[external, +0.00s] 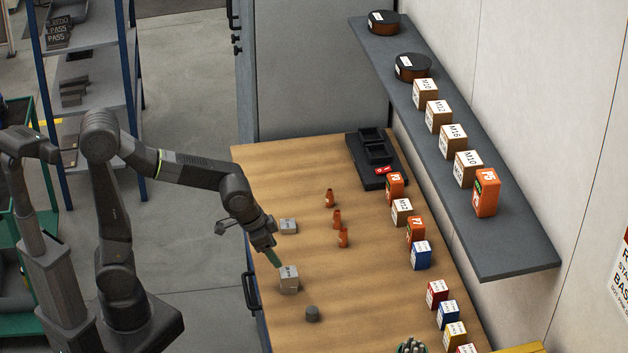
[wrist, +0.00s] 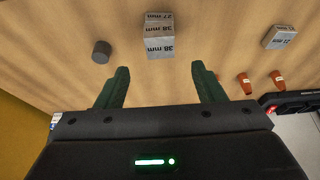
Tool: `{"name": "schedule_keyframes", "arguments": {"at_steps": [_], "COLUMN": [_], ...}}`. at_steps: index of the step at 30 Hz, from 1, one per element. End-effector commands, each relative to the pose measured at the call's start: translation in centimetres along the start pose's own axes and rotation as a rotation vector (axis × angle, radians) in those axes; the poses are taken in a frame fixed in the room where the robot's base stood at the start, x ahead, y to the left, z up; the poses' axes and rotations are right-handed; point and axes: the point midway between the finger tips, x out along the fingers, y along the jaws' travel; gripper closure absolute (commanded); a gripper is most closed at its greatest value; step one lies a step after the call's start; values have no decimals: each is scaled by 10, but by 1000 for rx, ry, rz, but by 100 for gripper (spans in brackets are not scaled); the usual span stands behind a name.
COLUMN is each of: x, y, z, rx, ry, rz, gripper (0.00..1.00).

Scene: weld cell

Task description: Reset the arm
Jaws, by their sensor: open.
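My arm reaches from the left over the wooden workbench (external: 375,285) in the external view. My gripper (external: 277,263) points down beside a grey block (external: 289,280) near the bench's left edge. In the wrist view my gripper (wrist: 160,88) has its two green fingers spread wide with nothing between them. The grey block, marked 38 mm, stands beyond the fingertips in the wrist view (wrist: 159,40). Whether a finger touches it cannot be told from the external view.
A second grey block (external: 288,226), a dark cylinder (external: 312,313) and small orange bottles (external: 337,218) stand near my gripper. Boxes line the bench's right side, by a black tray (external: 371,181). A grey shelf (external: 515,257) with boxes runs along the wall. The bench's middle is mostly clear.

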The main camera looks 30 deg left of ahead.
Motion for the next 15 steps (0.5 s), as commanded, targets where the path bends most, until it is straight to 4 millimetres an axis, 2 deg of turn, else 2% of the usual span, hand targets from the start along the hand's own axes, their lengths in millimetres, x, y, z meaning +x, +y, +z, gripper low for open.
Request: {"name": "schedule_keyframes", "arguments": {"at_steps": [3, 15], "x": [23, 89], "y": [0, 0], "z": [0, 0], "rx": [0, 0], "ry": [-4, -3], "rz": [1, 1], "gripper": [38, 38]}}
